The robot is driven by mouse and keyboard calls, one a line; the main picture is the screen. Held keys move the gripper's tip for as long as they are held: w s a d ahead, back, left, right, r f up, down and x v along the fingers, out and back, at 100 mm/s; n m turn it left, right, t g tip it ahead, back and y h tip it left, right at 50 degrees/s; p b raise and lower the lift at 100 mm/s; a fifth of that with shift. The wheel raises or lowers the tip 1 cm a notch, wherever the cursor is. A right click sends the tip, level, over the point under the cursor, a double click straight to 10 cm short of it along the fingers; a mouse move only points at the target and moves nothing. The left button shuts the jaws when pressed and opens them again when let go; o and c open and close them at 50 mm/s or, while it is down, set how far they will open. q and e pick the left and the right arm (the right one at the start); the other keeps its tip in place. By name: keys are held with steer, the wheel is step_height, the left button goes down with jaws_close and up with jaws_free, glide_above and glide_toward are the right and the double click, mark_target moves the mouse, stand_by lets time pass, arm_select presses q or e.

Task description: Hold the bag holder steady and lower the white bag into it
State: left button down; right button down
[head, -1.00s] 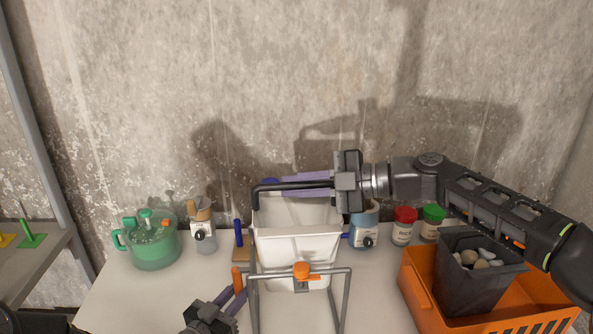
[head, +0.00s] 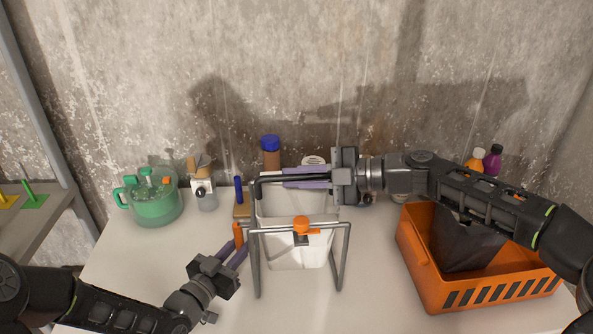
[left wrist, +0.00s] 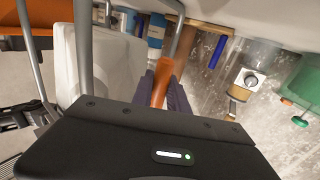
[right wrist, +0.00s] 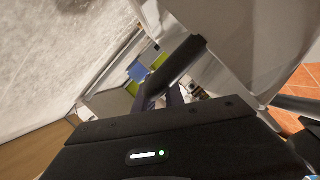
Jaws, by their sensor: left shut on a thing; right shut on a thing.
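The white bag (head: 312,252) hangs upright within the grey metal bag holder (head: 341,262), its front rim about level with the holder's orange-knobbed front bar (head: 301,225). My left gripper (head: 238,244) is shut on the holder's orange grip (left wrist: 161,82) at the left side. The bag also shows beside the holder's bars in the left wrist view (left wrist: 112,62). I cannot tell whether the bag's weight rests on the holder.
A blue-capped jar (head: 271,157) stands behind the bag. An orange crate (head: 420,258) holding a dark bin (head: 462,240) sits at the right. The table's front left is clear.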

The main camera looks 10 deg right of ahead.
steer(key=c, duration=1.3)
jaws_free()
steer(key=shift+c, duration=0.2)
steer(key=v, duration=1.2)
steer(key=shift+w, duration=0.1)
arm_select(q)
steer(key=c, duration=1.2)
jaws_free()
